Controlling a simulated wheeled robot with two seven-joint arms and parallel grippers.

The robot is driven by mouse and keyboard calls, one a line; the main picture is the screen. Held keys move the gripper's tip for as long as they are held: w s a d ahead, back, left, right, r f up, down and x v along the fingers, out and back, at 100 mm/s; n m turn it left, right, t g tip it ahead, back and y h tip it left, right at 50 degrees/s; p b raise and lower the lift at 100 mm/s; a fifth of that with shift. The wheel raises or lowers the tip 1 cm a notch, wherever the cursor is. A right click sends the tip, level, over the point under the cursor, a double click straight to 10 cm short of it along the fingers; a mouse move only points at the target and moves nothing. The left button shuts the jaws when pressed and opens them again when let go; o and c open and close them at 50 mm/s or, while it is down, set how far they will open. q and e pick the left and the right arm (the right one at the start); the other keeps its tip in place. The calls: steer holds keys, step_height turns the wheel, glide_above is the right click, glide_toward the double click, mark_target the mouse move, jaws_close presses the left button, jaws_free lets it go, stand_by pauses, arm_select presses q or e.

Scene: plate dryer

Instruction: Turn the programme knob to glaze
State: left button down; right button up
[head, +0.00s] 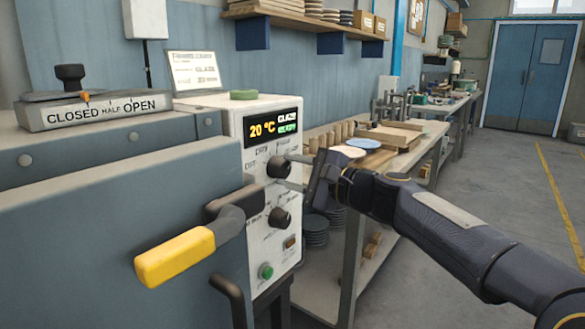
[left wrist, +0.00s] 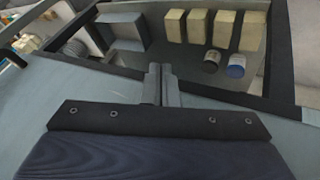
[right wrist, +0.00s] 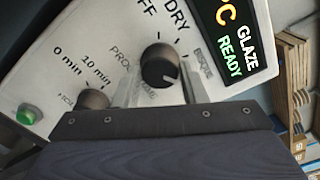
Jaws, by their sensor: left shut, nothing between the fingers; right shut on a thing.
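The programme knob (head: 278,167) is the upper black knob on the white control panel. In the right wrist view the knob (right wrist: 161,66) sits between the two fingers of my right gripper (right wrist: 160,88), which is shut on it. OFF and DRY show above it, and a partly covered, blurred label lies at its right. The knob's white mark points to the lower right. The display (head: 271,128) reads 20 °C, GLAZE, READY; it also shows in the right wrist view (right wrist: 233,38). My left gripper (left wrist: 161,80) is shut and empty.
The timer knob (head: 279,218) and a green button (head: 265,271) are lower on the panel. A yellow handle (head: 175,257) juts out in front.

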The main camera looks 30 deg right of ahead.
steer(key=shift+m, duration=0.4)
steer(key=shift+f, duration=0.1)
steer(key=o, duration=1)
steer(key=p+v, duration=0.1)
steer(key=v, duration=0.7)
steer(key=shift+w, duration=0.1)
